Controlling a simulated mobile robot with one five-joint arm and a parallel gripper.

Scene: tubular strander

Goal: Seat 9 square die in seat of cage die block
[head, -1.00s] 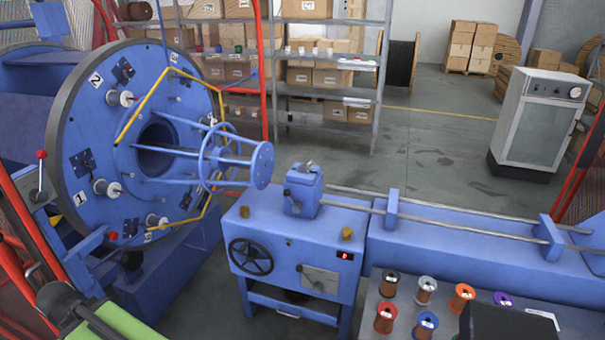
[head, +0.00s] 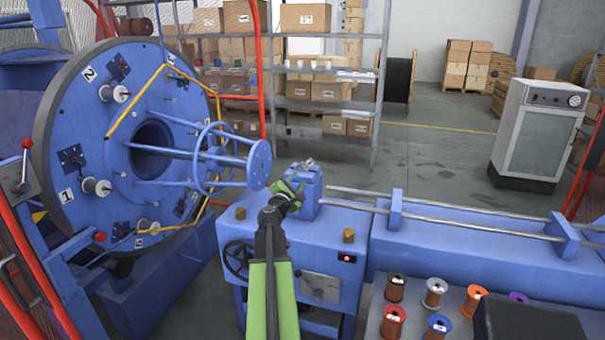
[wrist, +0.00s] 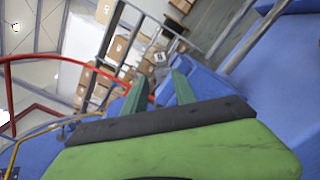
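The cage die block (head: 308,186) is a blue block on top of the blue machine cabinet (head: 318,250), with small grey metal parts (head: 305,164) on its top. A blue surface (wrist: 185,90) lies close behind the right finger.
The spoked blue cage (head: 215,155) of the large blue disc (head: 105,150) ends just left of the block. Two steel rails (head: 450,210) run right. A brass knob (head: 348,236) stands on the cabinet. Several wire spools (head: 395,288) stand on the lower right table.

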